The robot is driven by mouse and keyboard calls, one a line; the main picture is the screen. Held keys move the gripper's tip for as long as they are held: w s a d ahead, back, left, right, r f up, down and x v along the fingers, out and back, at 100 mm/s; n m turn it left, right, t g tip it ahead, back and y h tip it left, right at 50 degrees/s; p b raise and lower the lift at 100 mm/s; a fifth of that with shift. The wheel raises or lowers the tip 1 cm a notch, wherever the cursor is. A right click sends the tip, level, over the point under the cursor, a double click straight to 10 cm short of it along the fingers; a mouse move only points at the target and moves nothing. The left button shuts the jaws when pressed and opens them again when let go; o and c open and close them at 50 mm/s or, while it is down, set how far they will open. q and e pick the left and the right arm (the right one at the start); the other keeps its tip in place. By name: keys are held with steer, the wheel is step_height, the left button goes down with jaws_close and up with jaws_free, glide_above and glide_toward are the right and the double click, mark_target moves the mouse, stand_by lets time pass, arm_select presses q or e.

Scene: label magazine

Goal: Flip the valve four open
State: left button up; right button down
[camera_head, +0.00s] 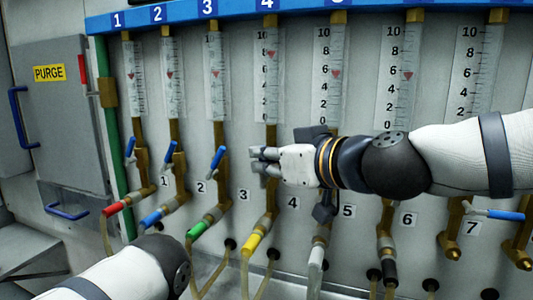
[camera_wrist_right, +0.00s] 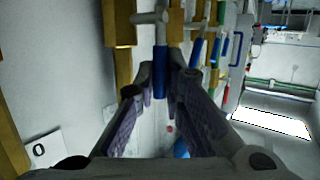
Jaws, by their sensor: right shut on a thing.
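Valve four stands on the brass pipe (camera_head: 271,133) under the header number 4, with a label 4 (camera_head: 293,202) beside it. My right gripper (camera_head: 258,161) is at this pipe, reaching in from the right, and covers the valve's lever in the head view. In the right wrist view, a blue lever handle (camera_wrist_right: 160,72) with a grey metal stem (camera_wrist_right: 150,18) lies between the fingers of my right gripper (camera_wrist_right: 164,82), which are shut on it. My left arm shows at the lower left of the head view; its gripper is out of view.
Blue levers of valves one (camera_head: 130,147), two (camera_head: 169,152) and three (camera_head: 218,157) point up at a slant. The lever of valve seven (camera_head: 505,215) points right. Coloured hose fittings, such as the yellow one (camera_head: 251,243), sit below. A PURGE cabinet (camera_head: 65,120) is at left.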

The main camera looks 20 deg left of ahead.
steer(key=c, duration=1.9)
jaws_free()
steer(key=shift+c, duration=0.2)
steer(key=v, duration=1.2)
steer(key=shift+f, duration=0.2)
